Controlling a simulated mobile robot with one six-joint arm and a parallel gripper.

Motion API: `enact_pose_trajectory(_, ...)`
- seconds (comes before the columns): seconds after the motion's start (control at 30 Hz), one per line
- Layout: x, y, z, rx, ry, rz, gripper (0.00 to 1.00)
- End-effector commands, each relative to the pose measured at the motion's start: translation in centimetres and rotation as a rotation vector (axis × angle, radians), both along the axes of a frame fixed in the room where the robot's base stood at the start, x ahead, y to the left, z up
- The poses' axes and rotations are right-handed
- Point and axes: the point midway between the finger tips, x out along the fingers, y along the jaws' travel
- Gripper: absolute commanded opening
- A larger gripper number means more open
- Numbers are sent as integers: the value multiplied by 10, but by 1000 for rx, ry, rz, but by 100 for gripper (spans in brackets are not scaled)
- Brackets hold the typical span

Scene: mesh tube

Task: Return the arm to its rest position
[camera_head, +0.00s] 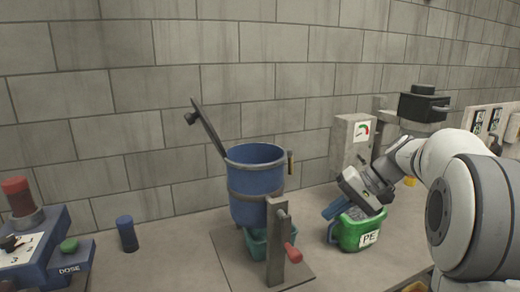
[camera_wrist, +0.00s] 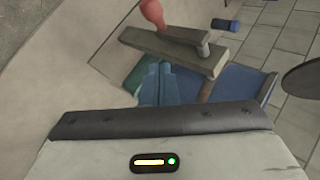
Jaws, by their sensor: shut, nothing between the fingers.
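My gripper (camera_head: 335,208) is at the right of the head view, beside and partly in front of the green PE container (camera_head: 365,230). Its blue fingers point down to the left. In the wrist view the fingers (camera_wrist: 156,85) are together with nothing between them. My arm reaches in from the right edge, bent at the wrist. The green container stands on the bench and holds grey material. I cannot tell whether the fingers touch its rim.
A blue hopper (camera_head: 256,190) with a raised lid (camera_head: 208,128) stands left of the gripper. In front are a post (camera_head: 277,245) and red handle (camera_head: 293,253); a teal container (camera_head: 256,243) is below. A gauge box (camera_head: 351,145) stands behind. A blue cylinder (camera_head: 127,234) and dose panel (camera_head: 35,250) are left.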

Motion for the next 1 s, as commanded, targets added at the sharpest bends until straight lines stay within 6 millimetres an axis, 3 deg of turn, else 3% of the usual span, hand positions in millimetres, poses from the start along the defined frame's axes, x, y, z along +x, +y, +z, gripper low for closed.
enact_pose_trajectory(0.03, -22, 13, -5, -65, 14, 5, 0)
enact_pose_trajectory(0.2, -93, 32, -34, -308, 34, 4, 0)
enact_pose_trajectory(0.4, -169, 33, -71, -567, -27, 22, 0)
enact_pose_trajectory(0.5, -196, 29, -87, -660, -74, 35, 0)
enact_pose_trajectory(0.7, -222, 25, -104, -753, -139, 54, 0)
enact_pose_trajectory(1.0, -225, 24, -107, -765, -147, 57, 0)
